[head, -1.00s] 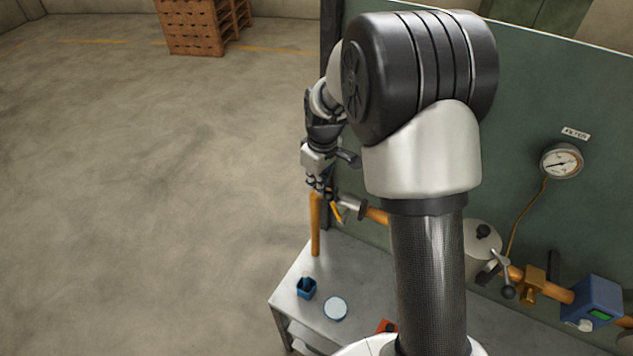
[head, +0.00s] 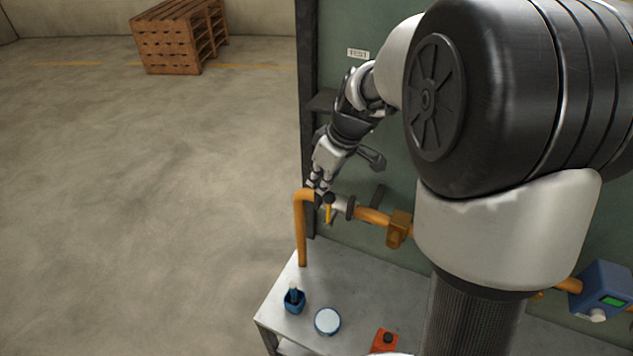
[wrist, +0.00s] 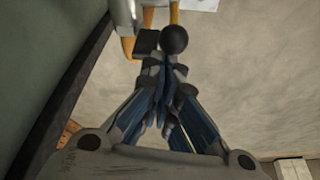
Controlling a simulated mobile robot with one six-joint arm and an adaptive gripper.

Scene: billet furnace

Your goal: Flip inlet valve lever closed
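The inlet valve lever (head: 329,213) is a thin yellow rod with a black ball knob (head: 328,198), at the left end of the orange pipe beside a pale valve body (head: 341,206). In the wrist view the black knob (wrist: 174,40) sits just beyond my fingertips, with the yellow rod (wrist: 174,15) running up from it. My gripper (head: 315,186) is just above and left of the knob. In the wrist view my gripper's fingers (wrist: 168,72) are drawn together with nothing seen between them. I cannot tell whether they touch the knob.
The orange pipe (head: 301,230) bends down to the grey bench (head: 345,262). The bench holds a blue cup (head: 294,300), a round white-topped tin (head: 327,321) and an orange-red item (head: 385,341). A green panel (head: 400,165) stands behind. The floor to the left is clear up to a wooden pallet stack (head: 172,40).

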